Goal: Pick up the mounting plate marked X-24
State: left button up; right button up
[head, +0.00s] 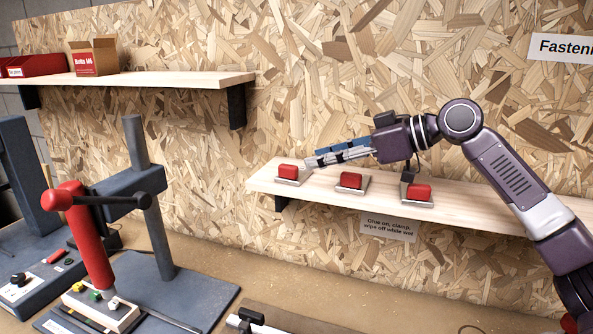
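My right gripper (314,161) reaches in from the right above the wooden shelf, its fingers pointing left. Its tips are close to the leftmost of three grey plates (290,181), which carries a red block. I see the fingers side-on, so I cannot tell their opening or any contact. A middle plate (348,188) and a right plate (417,203) also lie on the shelf, each with a red block. No X-24 marking is readable, so I cannot tell which plate bears it. My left gripper is not in view.
The shelf (470,208) is fixed to a chipboard wall, with a paper note (389,226) below. An upper shelf (150,81) at left holds a cardboard box (93,57) and red bins (36,65). A press with a red cylinder (88,240) stands at lower left.

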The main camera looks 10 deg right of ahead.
aim_at(288, 165)
jog(key=shift+w+a+f, duration=0.15)
jog(key=shift+w+a, duration=0.1)
jog(key=shift+a, duration=0.6)
jog(key=shift+w+a+p, duration=0.15)
jog(key=shift+a+p, duration=0.1)
jog(key=shift+p, duration=0.15)
jog(key=p+x, duration=0.2)
jog(key=x, duration=0.1)
jog(key=shift+w+a+f, duration=0.1)
jog(key=shift+w+f, duration=0.05)
jog(key=shift+f, duration=0.1)
jog(key=shift+w+a+f, duration=0.35)
jog(key=shift+a, duration=0.1)
jog(key=shift+d, duration=0.1)
jog(key=c, duration=0.4)
jog(key=shift+r, duration=0.1)
grip_shut()
